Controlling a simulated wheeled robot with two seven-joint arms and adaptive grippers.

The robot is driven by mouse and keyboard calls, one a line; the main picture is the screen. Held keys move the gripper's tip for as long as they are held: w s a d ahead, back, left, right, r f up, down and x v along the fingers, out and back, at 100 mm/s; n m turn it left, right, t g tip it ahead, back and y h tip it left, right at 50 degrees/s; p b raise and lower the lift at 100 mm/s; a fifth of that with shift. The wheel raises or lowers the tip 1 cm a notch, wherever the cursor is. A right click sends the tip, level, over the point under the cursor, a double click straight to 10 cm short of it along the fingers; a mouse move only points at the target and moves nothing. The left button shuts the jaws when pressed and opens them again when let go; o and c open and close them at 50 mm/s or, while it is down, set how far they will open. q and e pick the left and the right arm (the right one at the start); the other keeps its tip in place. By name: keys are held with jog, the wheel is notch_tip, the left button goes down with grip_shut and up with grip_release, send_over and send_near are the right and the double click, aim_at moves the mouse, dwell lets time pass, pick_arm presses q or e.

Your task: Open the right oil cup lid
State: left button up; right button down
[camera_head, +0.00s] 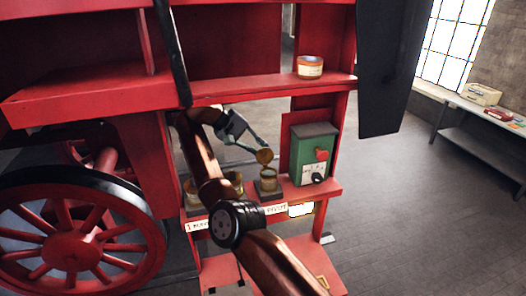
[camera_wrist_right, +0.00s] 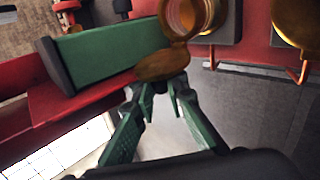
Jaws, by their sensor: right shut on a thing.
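The right oil cup (camera_head: 268,182) is a brass cup on a dark base on the red shelf. Its round brass lid (camera_head: 265,156) stands tilted up above the rim, so the cup mouth shows. In the right wrist view the lid (camera_wrist_right: 165,66) is beside the open mouth of the cup (camera_wrist_right: 184,16). My right gripper (camera_head: 254,150) reaches the lid from the left. In the wrist view its green fingertips (camera_wrist_right: 161,86) are together at the lid's edge, shut on it. My left gripper is not in view.
Another brass cup (camera_head: 236,178) is to the left, partly behind my arm. A tin (camera_head: 310,67) sits on the red ledge above. A black panel (camera_head: 388,70) hangs at the right.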

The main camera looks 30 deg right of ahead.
jog(key=shift+w+d+r, duration=0.1)
jog(key=shift+d+r, duration=0.05)
jog(key=shift+r, duration=0.1)
dwell(0.4)
jog(key=c, duration=2.3)
grip_release()
jog(key=o, duration=0.4)
jog(key=shift+w+f, duration=0.15)
jog(key=shift+f, duration=0.1)
jog(key=shift+c, duration=0.2)
jog(key=shift+f, duration=0.1)
